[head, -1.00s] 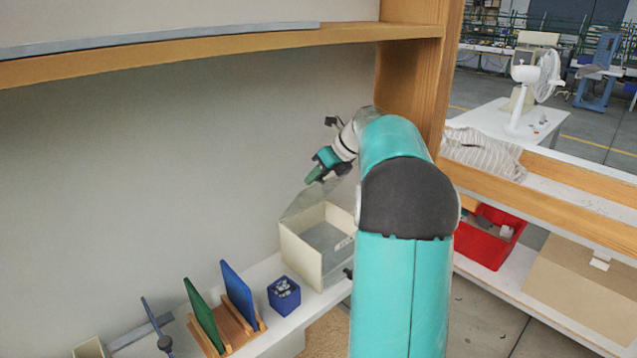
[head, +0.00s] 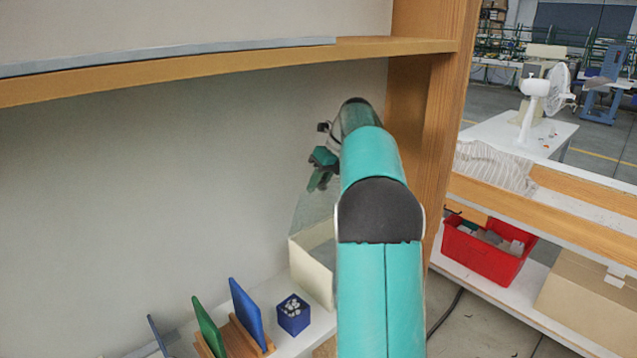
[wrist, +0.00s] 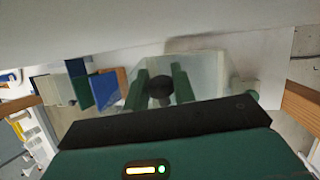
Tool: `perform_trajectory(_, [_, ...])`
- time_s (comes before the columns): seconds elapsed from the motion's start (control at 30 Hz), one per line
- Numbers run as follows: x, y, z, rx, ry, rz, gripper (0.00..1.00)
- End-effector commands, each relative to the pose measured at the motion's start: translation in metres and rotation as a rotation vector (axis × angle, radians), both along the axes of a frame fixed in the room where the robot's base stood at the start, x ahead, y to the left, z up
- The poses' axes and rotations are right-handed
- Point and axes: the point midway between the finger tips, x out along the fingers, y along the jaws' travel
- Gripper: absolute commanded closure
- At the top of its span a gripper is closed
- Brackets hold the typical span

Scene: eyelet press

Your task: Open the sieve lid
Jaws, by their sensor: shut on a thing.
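The sieve is a cream box (head: 311,272) on the white bench, partly hidden behind my arm. Its see-through lid (head: 311,211) stands tilted up steeply from the box, and it also shows as a pale clear panel in the wrist view (wrist: 208,72). My gripper (head: 317,181) is at the upper part of the lid. In the wrist view, the green fingers of my gripper (wrist: 159,88) are on both sides of a dark round knob (wrist: 160,87) on the lid, closed on it. The hinge side is hidden.
A blue cup with small pale pieces (head: 293,315) and a wooden rack with a blue panel (head: 246,312) and a green panel (head: 207,325) stand left of the box. A wooden shelf (head: 230,70) runs above. A red bin (head: 482,254) is at right.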

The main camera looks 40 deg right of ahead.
Motion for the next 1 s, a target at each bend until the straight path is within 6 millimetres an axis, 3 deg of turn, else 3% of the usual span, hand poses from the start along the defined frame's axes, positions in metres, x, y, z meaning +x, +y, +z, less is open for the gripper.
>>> perform_trajectory(0.07, [-0.001, 0.001, -0.002, 0.004, 0.007, 0.003, 1.0])
perform_trajectory(0.1, [0.0, 0.001, -0.003, 0.005, 0.008, 0.003, 0.66])
perform_trajectory(0.2, [0.0, 0.001, -0.002, 0.004, 0.006, 0.002, 0.53])
perform_trajectory(0.57, [-0.001, -0.002, 0.005, 0.001, 0.002, 0.0, 0.53])
perform_trajectory(1.0, [-0.023, -0.019, 0.062, 0.001, 0.003, 0.0, 0.53])
